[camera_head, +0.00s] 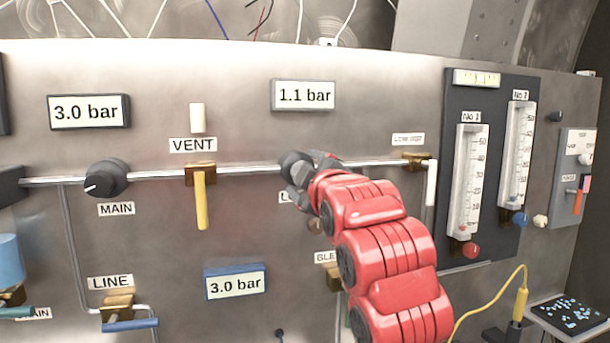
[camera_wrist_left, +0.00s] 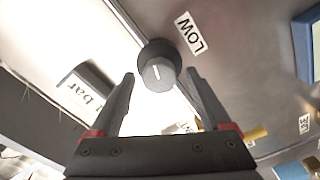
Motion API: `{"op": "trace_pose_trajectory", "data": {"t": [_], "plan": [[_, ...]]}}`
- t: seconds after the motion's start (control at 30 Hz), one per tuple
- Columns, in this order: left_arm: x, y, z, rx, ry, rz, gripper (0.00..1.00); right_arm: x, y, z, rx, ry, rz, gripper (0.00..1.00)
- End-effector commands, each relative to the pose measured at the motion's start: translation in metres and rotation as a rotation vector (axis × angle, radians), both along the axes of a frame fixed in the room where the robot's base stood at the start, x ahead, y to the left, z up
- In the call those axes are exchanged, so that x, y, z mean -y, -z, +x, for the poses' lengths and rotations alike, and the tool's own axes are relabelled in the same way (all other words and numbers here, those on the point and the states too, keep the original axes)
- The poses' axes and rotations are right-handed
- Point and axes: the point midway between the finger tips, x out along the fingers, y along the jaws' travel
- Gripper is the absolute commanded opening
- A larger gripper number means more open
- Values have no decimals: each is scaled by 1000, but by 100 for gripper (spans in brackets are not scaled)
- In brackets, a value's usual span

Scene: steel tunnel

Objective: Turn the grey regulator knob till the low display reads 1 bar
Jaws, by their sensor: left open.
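The grey regulator knob (camera_head: 291,163) sits on the horizontal pipe below the display reading 1.1 bar (camera_head: 303,95). My right gripper is not in view.
The black MAIN knob (camera_head: 106,178), yellow VENT lever (camera_head: 201,200) and LINE valve (camera_head: 117,306) are to the left. Other displays read 3.0 bar (camera_head: 88,112) and 3.0 bar in a blue frame (camera_head: 235,283). A white lever (camera_head: 431,183) and flow tubes (camera_head: 468,180) are to the right.

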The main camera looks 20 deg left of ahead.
Motion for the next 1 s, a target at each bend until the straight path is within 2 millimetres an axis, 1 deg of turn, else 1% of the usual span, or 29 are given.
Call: {"op": "trace_pose_trajectory", "data": {"t": [0.13,0.27,0.37,0.5,0.7,0.8,1.0], "plan": [[2,0,-2,1,2,1,82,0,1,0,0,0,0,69],[12,0,-14,3,5,0,82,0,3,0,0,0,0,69],[25,1,-32,3,7,0,82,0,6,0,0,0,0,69],[46,1,-62,2,8,-1,82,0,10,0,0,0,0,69],[72,1,-103,0,8,-1,82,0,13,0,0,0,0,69],[83,1,-119,-1,6,-2,82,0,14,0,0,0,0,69],[95,1,-139,-1,3,-1,82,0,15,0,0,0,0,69]]}}
